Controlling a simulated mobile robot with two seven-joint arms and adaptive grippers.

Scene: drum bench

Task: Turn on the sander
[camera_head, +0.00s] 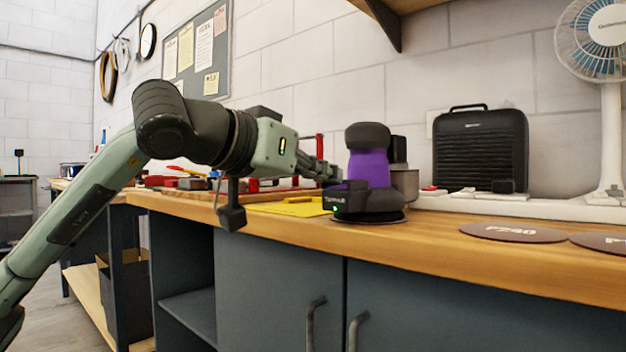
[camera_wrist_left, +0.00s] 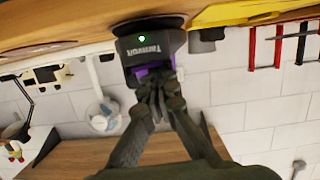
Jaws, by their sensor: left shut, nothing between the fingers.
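The sander (camera_head: 368,172), purple and black, stands upright on the wooden bench near its front edge. A small green light shows low on its dark front. In the left wrist view the sander (camera_wrist_left: 146,47) appears upside down, with the green light lit on its dark housing. My left gripper (camera_head: 335,177) is shut and empty, its fingertips at the left side of the sander. In the left wrist view the fingertips (camera_wrist_left: 157,88) overlap the purple part; I cannot tell whether they touch it. My right gripper is not in view.
The wooden bench (camera_head: 450,245) holds a yellow sheet (camera_head: 295,208) left of the sander and a sanding disc (camera_head: 512,232) to the right. Behind stand a metal cup (camera_head: 405,184), a black case (camera_head: 480,148) and a fan (camera_head: 610,110). The bench front right of the sander is mostly clear.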

